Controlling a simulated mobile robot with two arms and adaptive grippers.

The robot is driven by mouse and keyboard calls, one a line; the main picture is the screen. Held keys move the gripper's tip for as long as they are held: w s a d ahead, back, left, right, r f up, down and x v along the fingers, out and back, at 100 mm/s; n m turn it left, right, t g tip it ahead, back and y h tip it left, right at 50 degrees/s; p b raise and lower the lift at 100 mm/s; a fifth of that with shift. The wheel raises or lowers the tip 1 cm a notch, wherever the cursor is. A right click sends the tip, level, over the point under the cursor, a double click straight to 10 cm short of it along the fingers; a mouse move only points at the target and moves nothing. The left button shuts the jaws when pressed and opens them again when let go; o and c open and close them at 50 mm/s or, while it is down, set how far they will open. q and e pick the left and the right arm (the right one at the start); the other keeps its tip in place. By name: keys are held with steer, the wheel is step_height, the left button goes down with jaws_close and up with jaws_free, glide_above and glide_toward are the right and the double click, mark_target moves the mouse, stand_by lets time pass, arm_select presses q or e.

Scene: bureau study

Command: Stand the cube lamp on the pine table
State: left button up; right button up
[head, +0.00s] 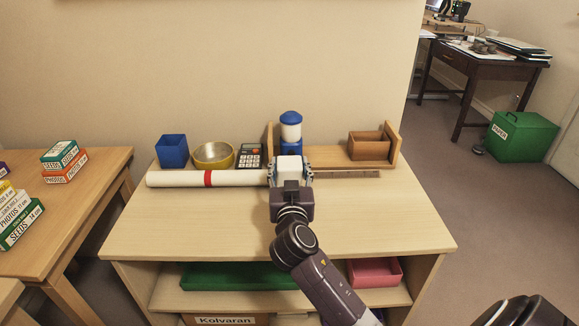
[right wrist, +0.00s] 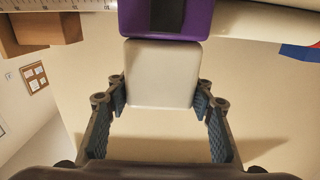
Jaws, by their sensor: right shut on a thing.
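The cube lamp, a white block (head: 289,167), is between the fingers of my right gripper (head: 290,178) in the head view. In the right wrist view the white block (right wrist: 160,72) joins a purple part with a dark strip (right wrist: 166,16). The gripper's fingers are closed against its sides. It is at the back middle of a light wood shelf unit (head: 300,225); I cannot tell whether it touches the top. A light wood table (head: 70,215) with legs stands at the left. My left gripper is out of view.
A white roll with a red band (head: 175,179), blue cup (head: 172,151), yellow bowl (head: 213,155), calculator (head: 249,156), blue-and-white jar (head: 291,130) and wooden rack (head: 330,158) crowd the unit's back. Its front is clear. Stacked boxes (head: 22,222) occupy part of the left table.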

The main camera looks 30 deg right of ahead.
steer(key=o, duration=1.4)
steer(key=shift+c, duration=0.2)
